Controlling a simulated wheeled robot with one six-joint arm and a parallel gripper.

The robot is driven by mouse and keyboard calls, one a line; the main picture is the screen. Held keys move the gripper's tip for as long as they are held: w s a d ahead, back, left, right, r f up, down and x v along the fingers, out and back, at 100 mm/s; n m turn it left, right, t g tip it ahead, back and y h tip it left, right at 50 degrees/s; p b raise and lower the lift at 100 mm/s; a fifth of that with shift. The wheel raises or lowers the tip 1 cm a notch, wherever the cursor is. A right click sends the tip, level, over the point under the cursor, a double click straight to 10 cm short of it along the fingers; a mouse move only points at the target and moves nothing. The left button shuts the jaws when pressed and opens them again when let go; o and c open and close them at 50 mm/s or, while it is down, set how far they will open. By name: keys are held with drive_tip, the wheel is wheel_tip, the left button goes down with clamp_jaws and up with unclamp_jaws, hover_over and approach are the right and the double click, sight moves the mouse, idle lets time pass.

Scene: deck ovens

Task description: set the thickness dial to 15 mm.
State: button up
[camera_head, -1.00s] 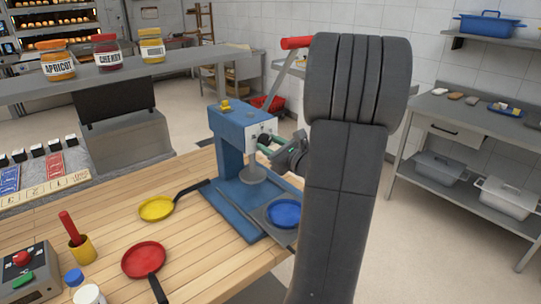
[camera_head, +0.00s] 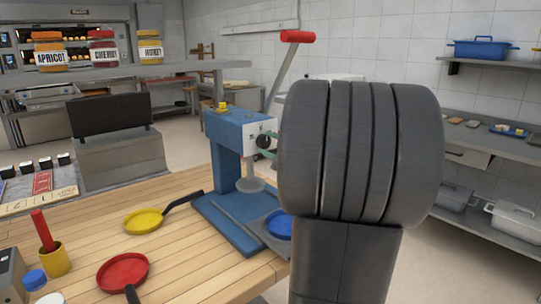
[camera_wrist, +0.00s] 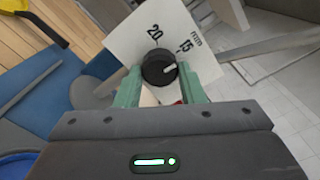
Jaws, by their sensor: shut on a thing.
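The thickness dial is a black knob (camera_wrist: 159,67) on a white face plate in the wrist view, with "20" printed above it and "15" to its upper right. Its white pointer mark faces right, a little below the "15". My gripper (camera_wrist: 159,84) has its two green fingers on either side of the knob, shut on it. In the head view the dial (camera_head: 263,141) shows on the front of the blue press (camera_head: 232,132). My gripper there is mostly hidden behind my arm, with only a bit of green finger showing beside the dial.
A yellow pan (camera_head: 143,221), a red pan (camera_head: 122,271) and a yellow cup (camera_head: 55,260) stand on the wooden table (camera_head: 185,262). A blue disc (camera_head: 279,226) lies at the press's base. A red-tipped lever (camera_head: 298,37) rises behind the press.

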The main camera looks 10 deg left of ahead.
idle(0.4)
drive_tip(key=o, duration=1)
drive_tip(key=b+v, duration=0.1)
drive_tip(key=v, duration=1.3)
drive_tip(key=shift+a, duration=0.1)
drive_tip(key=x, duration=1.3)
drive_tip(key=shift+w+a+p, duration=0.3)
drive_tip(key=shift+p, duration=0.05)
